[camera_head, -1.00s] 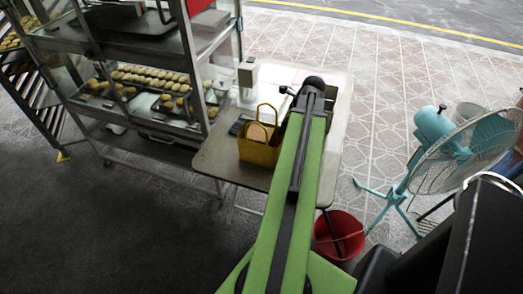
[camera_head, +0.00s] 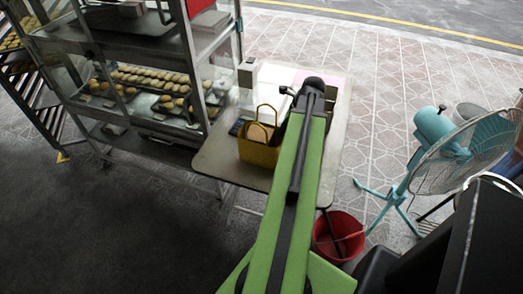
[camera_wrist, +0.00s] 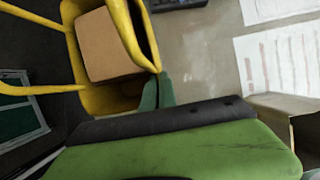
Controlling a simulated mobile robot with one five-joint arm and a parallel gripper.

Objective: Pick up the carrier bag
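The yellow carrier bag (camera_head: 258,155) stands upright on the small table, just left of the end of my arm in the head view. Its handle loop rises above it, and a tan block-like item shows inside. In the wrist view the bag (camera_wrist: 120,87) fills the upper left, seen from above with its mouth open. My gripper (camera_wrist: 156,90) shows there as narrow dark-green fingertips close to the bag's lower right corner and rim. I cannot tell whether they grip the bag wall or only lie beside it. In the head view my arm hides the gripper.
The table (camera_head: 215,160) also bears white papers (camera_wrist: 285,65) to the right of the bag in the wrist view. A glass shelf rack (camera_head: 150,90) with baked goods stands left. A red bucket (camera_head: 338,237) and a teal fan (camera_head: 455,160) stand right. Dark floor lies front left.

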